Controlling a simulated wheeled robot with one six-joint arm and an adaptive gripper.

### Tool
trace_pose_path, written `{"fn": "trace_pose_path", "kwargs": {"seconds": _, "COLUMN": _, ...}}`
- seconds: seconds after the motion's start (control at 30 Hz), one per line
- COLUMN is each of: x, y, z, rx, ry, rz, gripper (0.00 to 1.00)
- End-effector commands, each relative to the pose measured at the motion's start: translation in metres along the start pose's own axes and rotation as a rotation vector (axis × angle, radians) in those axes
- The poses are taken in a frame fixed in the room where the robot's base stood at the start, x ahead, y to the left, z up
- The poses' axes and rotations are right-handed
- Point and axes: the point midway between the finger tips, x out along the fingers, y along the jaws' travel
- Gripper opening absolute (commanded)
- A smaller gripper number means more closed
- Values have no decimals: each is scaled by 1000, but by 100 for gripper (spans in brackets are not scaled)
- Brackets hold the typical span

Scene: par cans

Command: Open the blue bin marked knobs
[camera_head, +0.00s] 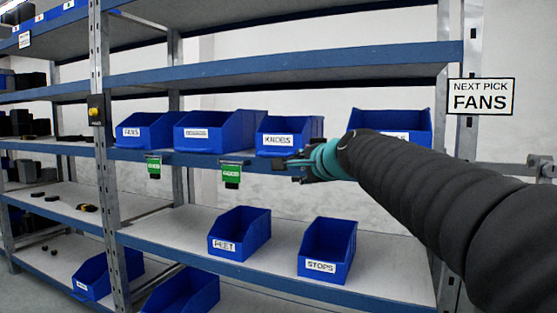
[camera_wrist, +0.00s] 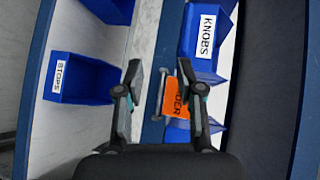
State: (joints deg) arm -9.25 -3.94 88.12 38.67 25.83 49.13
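The blue bin labelled KNOBS (camera_head: 308,127) stands on the middle shelf, third from the left in its bay. It also shows at the top of the wrist view (camera_wrist: 226,66). My gripper (camera_head: 284,165) is in front of the shelf edge, just below this bin. In the wrist view my gripper (camera_wrist: 157,76) is open, its two fingers apart. A thin metal bracket (camera_wrist: 162,92) shows between the fingers, with an orange tag (camera_wrist: 172,97) ending in "DER" beside it, partly covered by a finger. I cannot tell whether the fingers touch them.
The FANS bin (camera_head: 147,124) and a wider bin (camera_head: 228,128) stand left of KNOBS, with green tags (camera_head: 231,175) below. Another bin (camera_head: 388,119) is partly behind my arm. FEET (camera_head: 253,233) and STOPS (camera_head: 341,243) bins stand below. A sign (camera_head: 481,97) names FANS.

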Motion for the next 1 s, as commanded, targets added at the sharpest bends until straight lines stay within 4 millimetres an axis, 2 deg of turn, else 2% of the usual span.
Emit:
{"fn": "trace_pose_path", "kwargs": {"seconds": 0.03, "x": 12, "y": -12, "z": 0, "rx": 51, "ry": -4, "rz": -31, "gripper": 37}}
{"fn": "trace_pose_path", "kwargs": {"seconds": 0.1, "x": 20, "y": -24, "z": -1, "rx": 109, "ry": -7, "rz": -64, "gripper": 37}}
{"fn": "trace_pose_path", "kwargs": {"seconds": 0.23, "x": 29, "y": -36, "z": -2, "rx": 162, "ry": -10, "rz": -95, "gripper": 37}}
{"fn": "trace_pose_path", "kwargs": {"seconds": 0.43, "x": 50, "y": -40, "z": -2, "rx": 169, "ry": -10, "rz": -96, "gripper": 37}}
{"fn": "trace_pose_path", "kwargs": {"seconds": 1.0, "x": 144, "y": -50, "z": -2, "rx": 167, "ry": -10, "rz": -96, "gripper": 37}}
